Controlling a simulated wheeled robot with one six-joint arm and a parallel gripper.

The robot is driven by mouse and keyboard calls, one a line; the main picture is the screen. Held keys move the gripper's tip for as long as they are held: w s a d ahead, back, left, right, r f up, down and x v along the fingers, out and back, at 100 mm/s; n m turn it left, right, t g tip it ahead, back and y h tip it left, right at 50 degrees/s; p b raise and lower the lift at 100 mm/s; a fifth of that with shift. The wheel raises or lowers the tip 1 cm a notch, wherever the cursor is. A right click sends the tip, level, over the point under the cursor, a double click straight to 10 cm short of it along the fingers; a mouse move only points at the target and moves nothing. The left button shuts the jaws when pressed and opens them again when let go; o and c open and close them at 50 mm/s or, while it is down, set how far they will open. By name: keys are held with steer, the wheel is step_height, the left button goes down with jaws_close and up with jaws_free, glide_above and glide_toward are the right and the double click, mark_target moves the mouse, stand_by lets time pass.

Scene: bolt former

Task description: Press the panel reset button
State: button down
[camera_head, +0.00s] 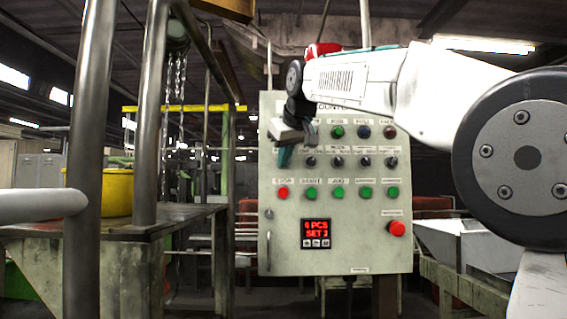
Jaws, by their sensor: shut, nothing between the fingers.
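The pale control panel (340,262) stands upright in the middle of the camera_head view. One row of it has a red button (283,193) labelled STOP at the left and several green buttons beside it. The second in the row is a green button (312,193); its small label is blurred, possibly RESET, and I cannot read it for sure. My gripper (284,158) hangs in front of the panel's upper left, above the STOP button in the picture, and is shut and empty. It hides the panel's upper left part. I cannot tell its distance from the panel.
The panel also has dark selector knobs (338,161), upper lamps, a red display (316,228) and a big red knob (397,229) at lower right. Steel posts (150,110) and a bench with a yellow tub (118,192) stand left. Conveyor-like metalwork (455,290) is at right.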

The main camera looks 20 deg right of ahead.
steer(key=shift+w, duration=0.2)
steer(key=shift+s, duration=0.1)
steer(key=shift+s+a, duration=0.1)
steer(key=shift+s, duration=0.25)
steer(key=shift+s, duration=0.1)
steer(key=s, duration=0.1)
steer(key=s+a, duration=0.1)
steer(key=s, duration=0.1)
steer(key=s+a, duration=0.1)
steer(key=s, duration=0.1)
steer(key=shift+s, duration=0.25)
stand_by(0.3)
steer(key=shift+d, duration=0.1)
